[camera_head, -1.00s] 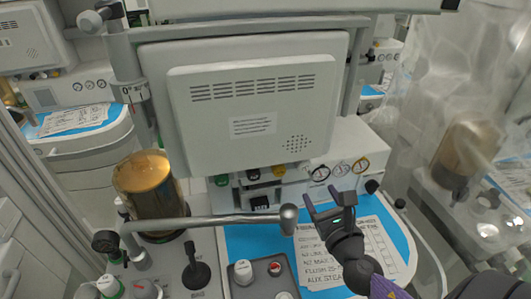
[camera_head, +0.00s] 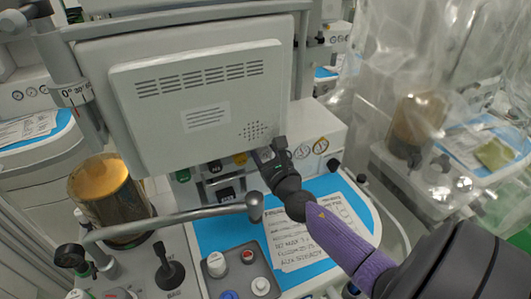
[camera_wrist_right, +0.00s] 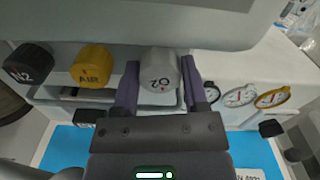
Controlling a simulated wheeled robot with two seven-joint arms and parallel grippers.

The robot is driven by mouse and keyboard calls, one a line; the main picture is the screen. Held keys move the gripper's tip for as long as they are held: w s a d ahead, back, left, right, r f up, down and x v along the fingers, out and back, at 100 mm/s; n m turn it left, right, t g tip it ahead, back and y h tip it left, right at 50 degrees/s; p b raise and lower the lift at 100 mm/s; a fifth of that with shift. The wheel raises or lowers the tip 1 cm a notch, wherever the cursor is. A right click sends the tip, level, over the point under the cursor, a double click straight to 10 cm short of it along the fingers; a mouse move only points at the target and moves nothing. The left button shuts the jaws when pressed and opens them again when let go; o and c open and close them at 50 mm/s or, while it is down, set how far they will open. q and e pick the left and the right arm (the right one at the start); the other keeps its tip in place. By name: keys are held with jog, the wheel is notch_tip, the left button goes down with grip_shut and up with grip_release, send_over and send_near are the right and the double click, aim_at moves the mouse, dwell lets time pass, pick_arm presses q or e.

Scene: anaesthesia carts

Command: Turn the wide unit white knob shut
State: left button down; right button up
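The white O2 knob (camera_wrist_right: 161,72) is on the front of the wide unit, under the screen housing, in the right wrist view. My right gripper (camera_wrist_right: 160,78) has its two fingers spread, one on each side of this knob. The fingers are very close to its sides; I cannot tell whether they touch. In the head view my right gripper (camera_head: 264,156) reaches to the unit's front just below the screen housing and hides the white knob. My left gripper is not in view.
Left of the white knob are a yellow AIR knob (camera_wrist_right: 92,65) and a black N2 knob (camera_wrist_right: 30,62). Gauges (camera_wrist_right: 239,96) sit to the right. The screen housing (camera_head: 200,105) overhangs the knobs. A metal bar (camera_head: 165,222) crosses above the blue worktop (camera_head: 212,236).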

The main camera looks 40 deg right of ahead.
grip_shut()
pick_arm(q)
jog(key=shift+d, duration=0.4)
